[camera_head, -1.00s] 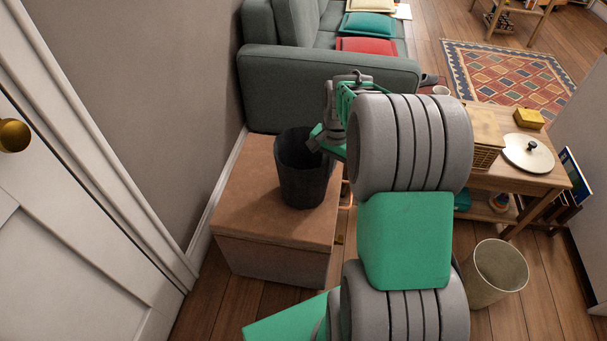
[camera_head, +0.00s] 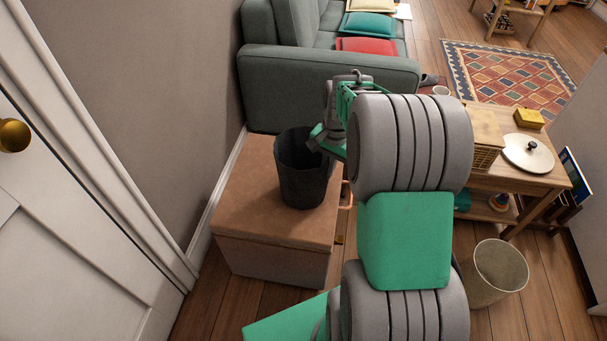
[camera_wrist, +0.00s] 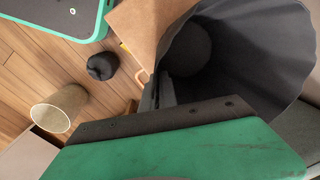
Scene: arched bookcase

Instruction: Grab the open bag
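The open bag (camera_head: 302,180) is dark grey, upright and open at the top. It stands on the brown box (camera_head: 245,215) in the head view. My gripper (camera_head: 318,143) is at the right side of its rim. In the wrist view the bag (camera_wrist: 265,50) fills the upper right, and I look into its dark inside. There my gripper's fingers (camera_wrist: 159,92) are close together at the bag's rim and appear to pinch its wall. The fingertips are partly hidden by the bag.
A grey sofa (camera_head: 320,85) stands behind the box. A white door (camera_head: 60,230) is at the left. A beige bin (camera_head: 498,275) stands on the floor at the right, near a wooden table (camera_head: 550,180) with a box and a lid.

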